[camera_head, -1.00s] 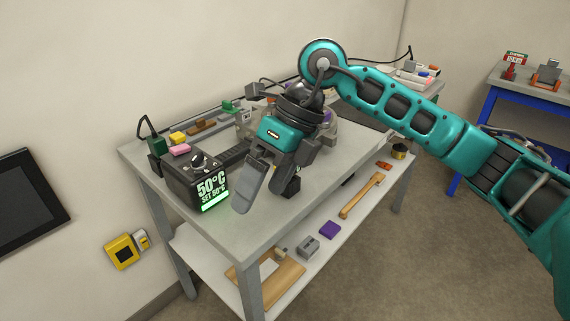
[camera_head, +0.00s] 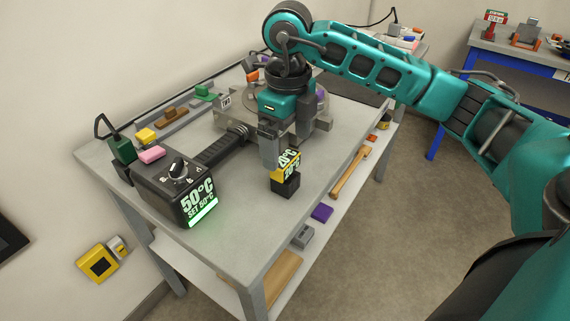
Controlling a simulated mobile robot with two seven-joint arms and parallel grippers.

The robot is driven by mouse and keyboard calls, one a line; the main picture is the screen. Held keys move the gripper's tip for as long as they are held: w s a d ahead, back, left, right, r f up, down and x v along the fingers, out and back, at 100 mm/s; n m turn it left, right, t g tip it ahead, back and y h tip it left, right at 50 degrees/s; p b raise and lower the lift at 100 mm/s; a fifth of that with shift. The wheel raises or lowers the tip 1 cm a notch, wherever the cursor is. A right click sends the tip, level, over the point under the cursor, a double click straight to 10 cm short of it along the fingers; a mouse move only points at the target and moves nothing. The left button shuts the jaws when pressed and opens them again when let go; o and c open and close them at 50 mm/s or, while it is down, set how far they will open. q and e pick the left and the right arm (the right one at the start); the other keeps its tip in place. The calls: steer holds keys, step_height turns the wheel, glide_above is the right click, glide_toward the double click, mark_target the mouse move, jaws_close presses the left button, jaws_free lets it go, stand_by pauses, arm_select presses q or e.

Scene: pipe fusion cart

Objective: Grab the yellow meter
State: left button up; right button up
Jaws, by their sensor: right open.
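The yellow meter (camera_head: 289,167) stands near the front right edge of the grey cart top. It has a dark face with white digits and sits on a small black block (camera_head: 286,188). My right gripper (camera_head: 282,150) is pointed down at the meter's upper part, with a grey finger at its left side. The jaws are open. The gripper partly covers the meter, and I cannot tell whether a finger touches it. My left gripper is not in view.
A black heater box (camera_head: 185,190) reading 50°C, with a ribbed handle, stands left of the meter. Pink (camera_head: 152,154), yellow (camera_head: 146,135) and green blocks lie behind it. A lower shelf holds a hammer (camera_head: 350,172) and a purple block (camera_head: 321,213).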

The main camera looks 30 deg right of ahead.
mark_target(285, 158)
steer(key=f, duration=0.5)
steer(key=shift+s+a+f, duration=0.15)
steer(key=shift+a+f, duration=0.15)
steer(key=shift+f, duration=0.15)
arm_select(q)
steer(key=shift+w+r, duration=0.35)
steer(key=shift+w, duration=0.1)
arm_select(e)
steer(key=shift+c, duration=0.5)
steer(key=c, duration=1)
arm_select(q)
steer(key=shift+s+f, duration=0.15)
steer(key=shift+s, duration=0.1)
